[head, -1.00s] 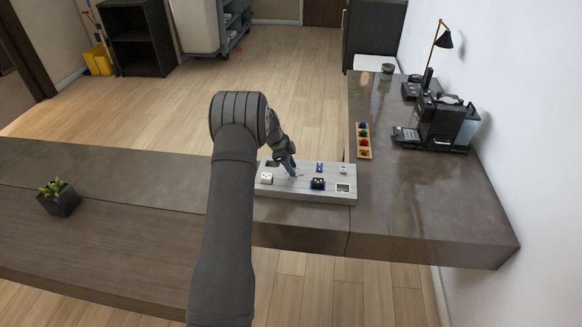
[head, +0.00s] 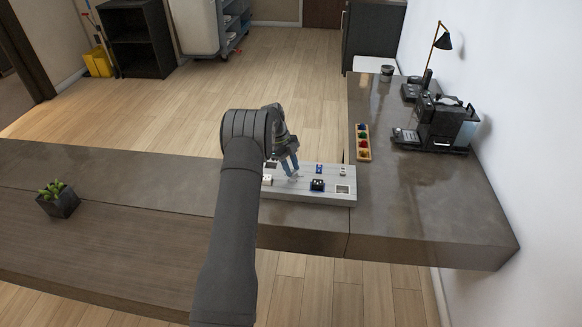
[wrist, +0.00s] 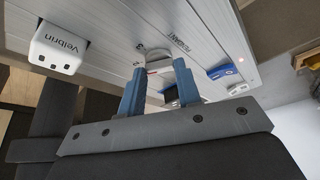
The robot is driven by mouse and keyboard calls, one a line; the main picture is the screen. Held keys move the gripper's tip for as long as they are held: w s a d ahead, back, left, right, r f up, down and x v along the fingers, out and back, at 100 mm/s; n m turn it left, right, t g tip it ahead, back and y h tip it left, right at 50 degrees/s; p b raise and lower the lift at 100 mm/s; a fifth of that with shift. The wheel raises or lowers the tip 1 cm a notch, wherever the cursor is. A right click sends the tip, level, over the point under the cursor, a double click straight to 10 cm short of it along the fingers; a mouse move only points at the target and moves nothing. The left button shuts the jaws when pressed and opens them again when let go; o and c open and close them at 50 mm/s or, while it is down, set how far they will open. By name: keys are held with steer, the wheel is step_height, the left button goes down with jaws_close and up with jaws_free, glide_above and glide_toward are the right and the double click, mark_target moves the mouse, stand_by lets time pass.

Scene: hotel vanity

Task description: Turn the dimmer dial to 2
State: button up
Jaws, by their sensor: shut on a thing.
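The control panel (head: 325,198) is a light grey board lying on the dark counter. In the wrist view my gripper (wrist: 160,78) has its two blue fingers on either side of a pale round dial (wrist: 159,63), shut on it. Small printed marks show beside the dial, but I cannot read its setting. In the head view my gripper (head: 292,174) reaches down to the middle of the panel, and its fingers hide the dial there.
A white box marked Velbrin (wrist: 60,48) sits on the panel, left of the dial. Blue-trimmed parts (wrist: 222,71) stand right of it. A tray of coloured pieces (head: 363,142), a coffee machine (head: 440,122) and a potted plant (head: 57,200) stand on the counter.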

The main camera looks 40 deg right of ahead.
stand_by(0.3)
steer(key=o, duration=1)
steer(key=shift+r, duration=0.1)
steer(key=v, duration=1.7)
steer(key=shift+w, duration=0.2)
steer(key=x, duration=1.7)
steer(key=shift+s, duration=0.2)
